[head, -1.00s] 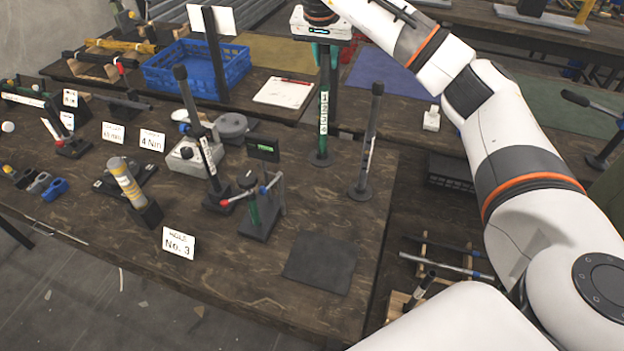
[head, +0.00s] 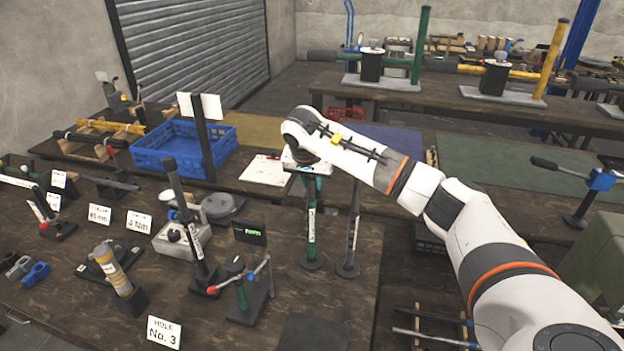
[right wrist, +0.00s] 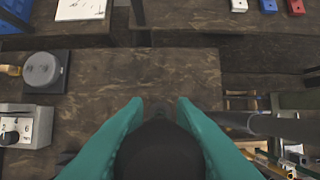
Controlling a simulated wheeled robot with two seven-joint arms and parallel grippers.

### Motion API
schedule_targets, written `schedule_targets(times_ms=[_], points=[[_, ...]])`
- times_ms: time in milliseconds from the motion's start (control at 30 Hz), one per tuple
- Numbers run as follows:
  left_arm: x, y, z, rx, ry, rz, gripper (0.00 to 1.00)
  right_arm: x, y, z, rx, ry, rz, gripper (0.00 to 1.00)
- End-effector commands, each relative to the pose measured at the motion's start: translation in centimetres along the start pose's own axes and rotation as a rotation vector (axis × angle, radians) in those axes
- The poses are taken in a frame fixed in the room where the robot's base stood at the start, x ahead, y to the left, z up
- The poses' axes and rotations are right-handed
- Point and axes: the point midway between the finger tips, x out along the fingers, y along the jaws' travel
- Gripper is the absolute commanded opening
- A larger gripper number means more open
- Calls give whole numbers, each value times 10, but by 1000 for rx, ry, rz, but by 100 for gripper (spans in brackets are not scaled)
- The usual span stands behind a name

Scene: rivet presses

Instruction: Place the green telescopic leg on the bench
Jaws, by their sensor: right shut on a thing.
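The green telescopic leg (head: 310,225) is upright, with a white marked label down its side and a round dark foot. Its foot shows over the right part of the near bench (head: 282,275); I cannot tell for sure whether it touches the wood. My right gripper (head: 318,187) is above it, its teal fingers shut around the leg's top. In the right wrist view the teal fingers (right wrist: 158,125) flank the leg's dark rounded top (right wrist: 160,150), which hides the rest of the leg. My left gripper is not in view.
A similar dark leg (head: 352,225) stands just right of the green one. A small green display (head: 250,232) and a device with a red-tipped handle (head: 245,290) stand to the left. A dark mat (head: 314,335) lies nearer. A blue crate (head: 172,158) sits behind.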

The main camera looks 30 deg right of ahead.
Motion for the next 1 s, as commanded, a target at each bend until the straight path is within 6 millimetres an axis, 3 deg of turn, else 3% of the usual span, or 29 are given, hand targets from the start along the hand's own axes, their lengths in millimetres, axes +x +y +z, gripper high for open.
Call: schedule_targets(times_ms=[200, 233, 333, 733, 1000], points=[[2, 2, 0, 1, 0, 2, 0, 3, 0, -1, 0, -1, 1, 0], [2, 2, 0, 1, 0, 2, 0, 2, 0, -1, 0, 1, 0, 28], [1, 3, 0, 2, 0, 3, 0, 2, 0, -1, 0, 1, 0, 45], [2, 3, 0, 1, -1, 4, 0, -6, 1, 0, 0, -1, 2, 45], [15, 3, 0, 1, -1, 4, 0, -57, 1, 1, 0, -4, 5, 45]])
